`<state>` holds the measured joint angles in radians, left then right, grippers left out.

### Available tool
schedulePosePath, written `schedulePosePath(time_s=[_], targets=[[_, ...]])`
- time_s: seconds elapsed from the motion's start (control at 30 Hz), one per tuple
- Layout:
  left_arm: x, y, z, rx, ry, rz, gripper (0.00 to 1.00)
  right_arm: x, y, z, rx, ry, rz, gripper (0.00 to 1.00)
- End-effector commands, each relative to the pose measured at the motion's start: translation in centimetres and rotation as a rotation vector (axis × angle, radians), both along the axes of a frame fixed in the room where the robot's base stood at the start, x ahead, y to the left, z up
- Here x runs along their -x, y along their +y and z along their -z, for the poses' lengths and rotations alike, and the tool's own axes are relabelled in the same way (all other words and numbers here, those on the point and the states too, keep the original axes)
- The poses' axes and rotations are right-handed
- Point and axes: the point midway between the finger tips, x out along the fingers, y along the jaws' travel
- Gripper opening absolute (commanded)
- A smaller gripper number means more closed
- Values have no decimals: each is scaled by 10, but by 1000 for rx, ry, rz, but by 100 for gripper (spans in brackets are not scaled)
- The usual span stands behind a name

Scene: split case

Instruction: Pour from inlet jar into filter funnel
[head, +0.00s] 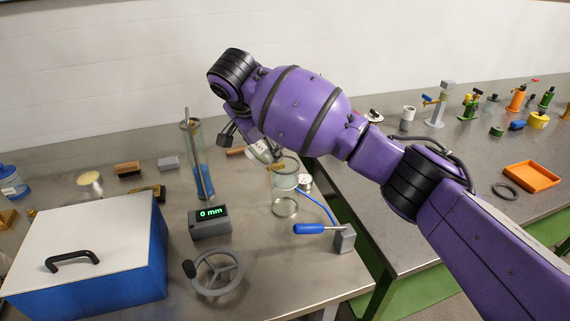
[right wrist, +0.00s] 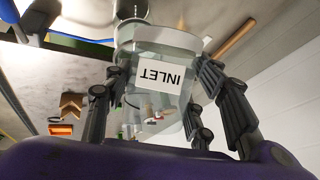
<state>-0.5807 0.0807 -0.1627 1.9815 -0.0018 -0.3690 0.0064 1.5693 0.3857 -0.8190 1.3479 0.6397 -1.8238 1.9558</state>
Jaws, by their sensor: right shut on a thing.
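My right gripper (head: 250,148) is at the back middle of the near bench, largely hidden by my own purple arm. In the right wrist view its fingers (right wrist: 163,98) are closed on both sides of the inlet jar (right wrist: 150,103), a clear vessel with a white INLET label that appears upside down. In the head view the inlet jar (head: 261,152) is tilted, partly covered, beside and slightly above the glass filter funnel (head: 287,178). I cannot tell whether the rims touch or whether liquid is flowing. My left gripper is not in view.
A tall cylinder with blue content (head: 190,160) stands left of the funnel. A display reading 0 mm (head: 210,222), a handwheel (head: 217,274) and a blue-handled valve (head: 310,229) are in front. A blue case with a white lid (head: 85,265) fills the left front.

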Motion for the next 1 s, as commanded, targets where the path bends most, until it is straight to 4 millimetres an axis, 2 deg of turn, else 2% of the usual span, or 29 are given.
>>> schedulePosePath(time_s=[0.23,1.0], targets=[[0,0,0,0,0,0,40,0,-1,5,-107,42,0,23],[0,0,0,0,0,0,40,0,0,7,-148,58,0,23]])
